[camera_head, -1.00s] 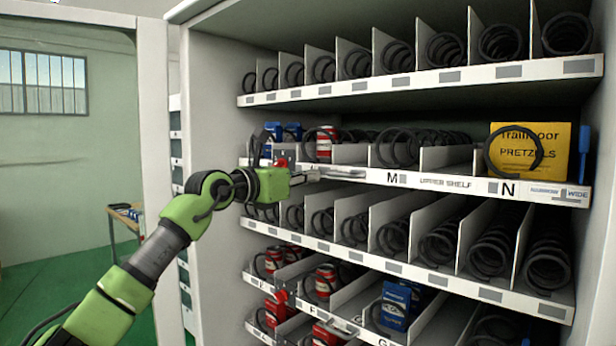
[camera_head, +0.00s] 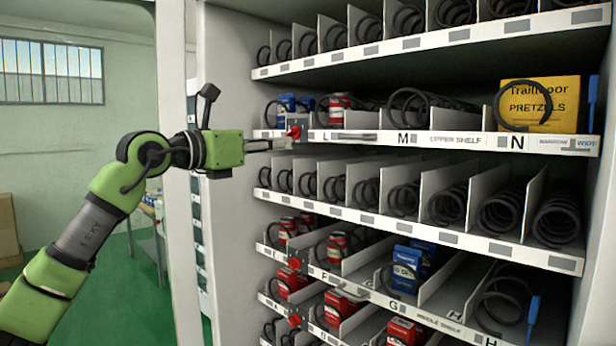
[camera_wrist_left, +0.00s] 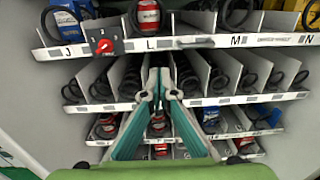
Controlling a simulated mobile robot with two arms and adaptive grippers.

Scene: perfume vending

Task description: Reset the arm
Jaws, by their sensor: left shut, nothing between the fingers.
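My left arm comes in from the left in the head view. Its gripper (camera_head: 270,145) is shut and empty, in front of the left end of the upper shelf (camera_head: 465,140), near a red knob (camera_head: 294,132). I cannot tell from the head view whether it touches the shelf. In the left wrist view the two fingers (camera_wrist_left: 160,90) meet at their tips with nothing between them, below the upper shelf edge. My right gripper is not in view.
The vending cabinet has shelves with black spiral coils. A yellow pretzels box (camera_head: 538,103) stands upper right, blue boxes (camera_head: 408,268) and red cans (camera_head: 340,246) lower down. A shelf handle (camera_head: 353,135) juts out. Open floor (camera_head: 125,285) lies left of the cabinet.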

